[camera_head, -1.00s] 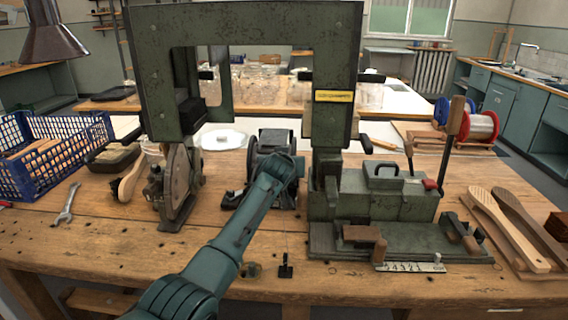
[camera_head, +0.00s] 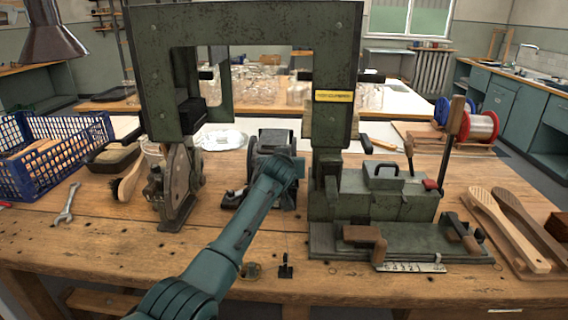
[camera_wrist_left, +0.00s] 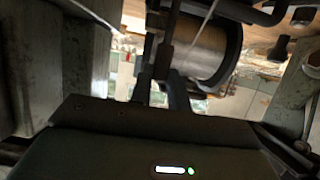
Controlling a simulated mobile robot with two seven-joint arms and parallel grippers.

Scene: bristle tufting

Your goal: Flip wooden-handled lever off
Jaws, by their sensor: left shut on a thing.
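A tall lever with a wooden handle (camera_head: 454,116) stands nearly upright at the right end of the green machine (camera_head: 385,205). A shorter wooden handle (camera_head: 408,148) stands left of it, tilted slightly. My left arm reaches up from the bottom to the dark wire-spool unit (camera_head: 270,145) in the middle of the bench, well left of the tall lever. In the left wrist view my left gripper (camera_wrist_left: 164,58) has its dark fingers close together on a thin dark part beside a wire spool (camera_wrist_left: 212,48). What exactly they hold is unclear. My right gripper is not in view.
A tall green frame (camera_head: 255,15) arches over the bench. A blue crate (camera_head: 60,130), a wooden brush (camera_head: 130,180) and a wrench (camera_head: 67,203) lie at left. Wooden paddles (camera_head: 510,230) lie at right. The front left of the bench is mostly clear.

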